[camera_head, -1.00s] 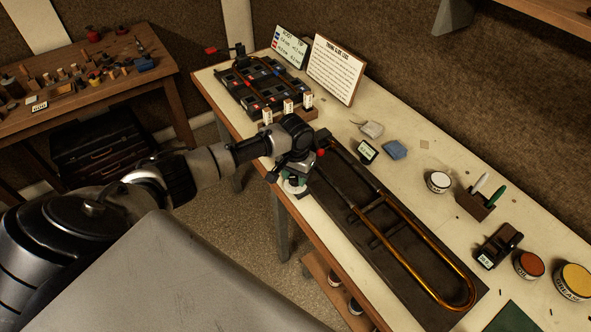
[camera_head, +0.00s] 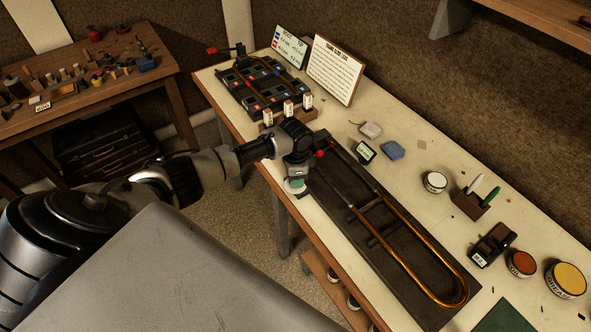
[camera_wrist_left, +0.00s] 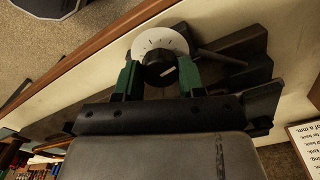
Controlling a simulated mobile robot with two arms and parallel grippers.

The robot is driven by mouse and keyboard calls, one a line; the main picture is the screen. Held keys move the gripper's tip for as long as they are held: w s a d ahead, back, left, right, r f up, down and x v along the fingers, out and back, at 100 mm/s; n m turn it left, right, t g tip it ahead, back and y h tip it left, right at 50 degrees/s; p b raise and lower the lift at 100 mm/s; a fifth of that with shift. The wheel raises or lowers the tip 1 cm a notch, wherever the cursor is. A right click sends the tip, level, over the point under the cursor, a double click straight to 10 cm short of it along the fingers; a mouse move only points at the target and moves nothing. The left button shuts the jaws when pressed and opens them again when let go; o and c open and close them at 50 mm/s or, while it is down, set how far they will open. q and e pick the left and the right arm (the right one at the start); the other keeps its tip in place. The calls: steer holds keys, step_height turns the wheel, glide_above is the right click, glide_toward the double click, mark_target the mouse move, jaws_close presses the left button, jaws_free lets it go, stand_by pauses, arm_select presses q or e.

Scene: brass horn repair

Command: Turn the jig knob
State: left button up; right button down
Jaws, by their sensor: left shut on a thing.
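The jig knob shows in the left wrist view as a black round knob (camera_wrist_left: 159,69) with a pale pointer mark, on a white dial (camera_wrist_left: 150,42) with dark ticks. My left gripper (camera_wrist_left: 158,78) is shut on the knob, a green fingertip on each side of it. A brass slide tube (camera_head: 425,245) lies along the board. My right gripper is not in view.
A red ball-tipped part (camera_head: 320,154) stands close beside my gripper. A rack of labelled blocks (camera_head: 288,109) and a dark parts tray (camera_head: 243,101) lie behind it.

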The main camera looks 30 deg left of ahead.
arm_select(q)
steer(key=shift+m, duration=0.9)
steer(key=o, duration=0.9)
step_height(320, 180, up, 11)
steer(key=shift+f+b, duration=0.1)
steer(key=shift+b, duration=0.95)
